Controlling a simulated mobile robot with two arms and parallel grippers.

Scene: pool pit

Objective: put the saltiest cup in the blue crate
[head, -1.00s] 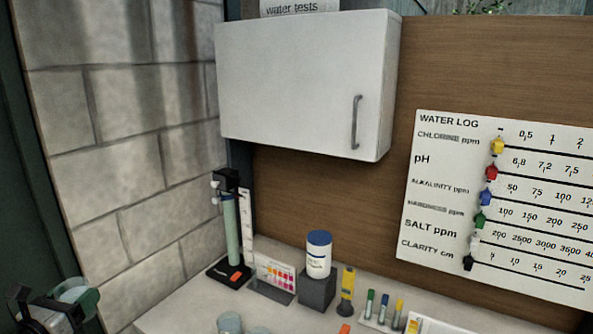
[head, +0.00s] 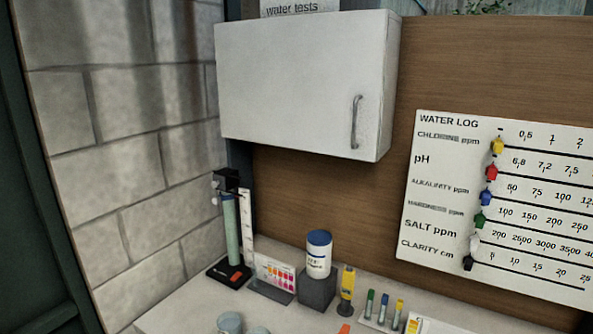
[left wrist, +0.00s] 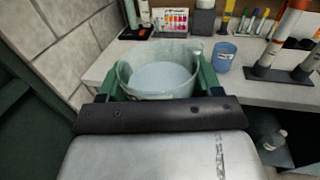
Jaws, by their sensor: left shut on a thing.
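A clear cup of pale liquid (left wrist: 158,80) is held between the green fingers of my left gripper (left wrist: 162,72) in the left wrist view. The cup looks upright. The counter (left wrist: 255,87) lies behind it. A second, bluish cup (left wrist: 223,57) stands on the counter to its right. In the head view the tops of two cups, a left one (head: 230,324) and a right one (head: 259,330), show at the bottom edge. A yellow handheld meter (head: 347,284) stands on the counter. No blue crate shows. My right gripper is not in view.
A tall tube stand (head: 230,235), a colour chart (head: 274,274), a white tub with a blue lid (head: 318,255) and several capped vials (head: 384,307) line the counter's back. A closed wall cabinet (head: 300,85) hangs above. A bottle (left wrist: 274,140) sits below the counter.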

